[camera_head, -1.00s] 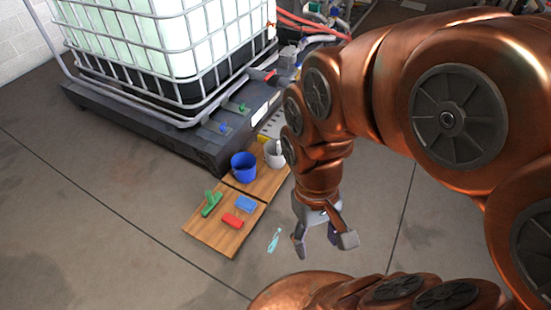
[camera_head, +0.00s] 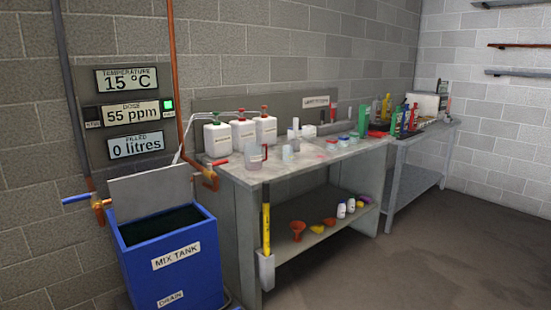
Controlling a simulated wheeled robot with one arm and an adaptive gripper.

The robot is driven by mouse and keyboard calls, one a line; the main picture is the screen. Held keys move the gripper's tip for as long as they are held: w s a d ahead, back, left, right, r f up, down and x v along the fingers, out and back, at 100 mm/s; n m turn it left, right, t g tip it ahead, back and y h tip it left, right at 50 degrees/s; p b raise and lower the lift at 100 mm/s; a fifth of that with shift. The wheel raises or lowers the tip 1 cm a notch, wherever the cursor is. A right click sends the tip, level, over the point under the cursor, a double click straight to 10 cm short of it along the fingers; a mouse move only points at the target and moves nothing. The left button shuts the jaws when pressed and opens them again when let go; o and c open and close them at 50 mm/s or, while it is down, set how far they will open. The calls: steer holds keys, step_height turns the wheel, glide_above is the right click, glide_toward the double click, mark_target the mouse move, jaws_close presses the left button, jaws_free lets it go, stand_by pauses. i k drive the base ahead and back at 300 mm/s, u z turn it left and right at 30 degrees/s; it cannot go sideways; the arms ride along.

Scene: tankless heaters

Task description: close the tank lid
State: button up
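The blue mix tank (camera_head: 185,270) stands against the block wall at the lower left in the head view. It carries a white "MIX TANK" label and a "DRAIN" label lower down. Its grey lid (camera_head: 150,188) is raised, standing upright at the back of the tank. The tank's top is open and its inside looks dark. My gripper and arm are not in view.
A copper pipe with a red-handled valve (camera_head: 208,176) and a blue-handled valve (camera_head: 98,205) flank the lid. A workbench (camera_head: 300,165) with pump bottles, a jug and tools stands right of the tank. A yellow-handled shovel (camera_head: 266,240) leans against its front. Floor is clear at right.

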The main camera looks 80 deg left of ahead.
mark_target(140, 195)
steer(key=u, duration=3.7)
